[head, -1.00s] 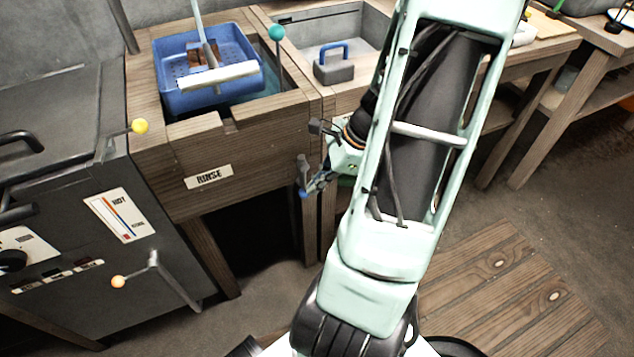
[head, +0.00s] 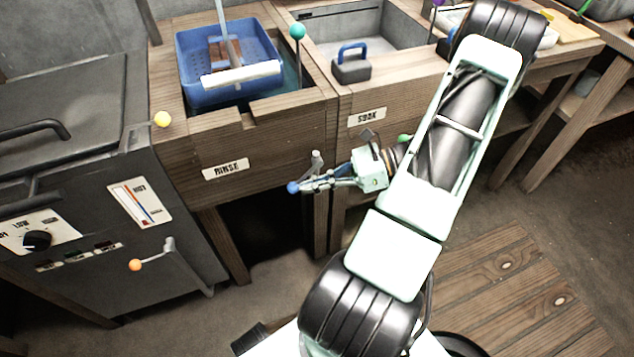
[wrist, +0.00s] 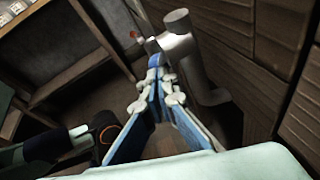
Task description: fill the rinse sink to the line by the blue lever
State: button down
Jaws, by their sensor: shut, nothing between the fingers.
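The rinse sink (head: 262,118), labelled RINSE, is a wooden box at upper left. Teal water shows beside a blue basket (head: 190,97) in it; no fill line can be made out. A grey lever stem (head: 316,160) stands at the sink's front right corner; it also shows in the wrist view (wrist: 190,60), right of the fingers. A blue knob (head: 292,188) shows at my fingertips, seemingly the lever's end. My gripper (head: 308,186) is shut and points left, close beside the stem. Whether it touches the lever is unclear.
A soak sink (head: 368,117) with a blue-handled block (head: 352,66) adjoins on the right. A grey heater cabinet (head: 70,140) with an orange-knobbed lever (head: 136,265) stands left. A teal-knobbed rod (head: 297,32) rises by the basket. Open floor lies below the sinks.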

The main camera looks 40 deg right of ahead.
jog(key=shift+w+a+r+m+t+y+p, duration=0.2)
jog(key=shift+a+r+t+y+p, duration=0.15)
jog(key=shift+a+r+y, duration=0.45)
jog(key=shift+w+a+r+m+t+y+p, duration=0.1)
jog(key=shift+a+r+m+t+y+p, duration=0.2)
jog(key=shift+y, duration=0.8)
jog(key=shift+a+r, duration=0.1)
jog(key=shift+a, duration=0.05)
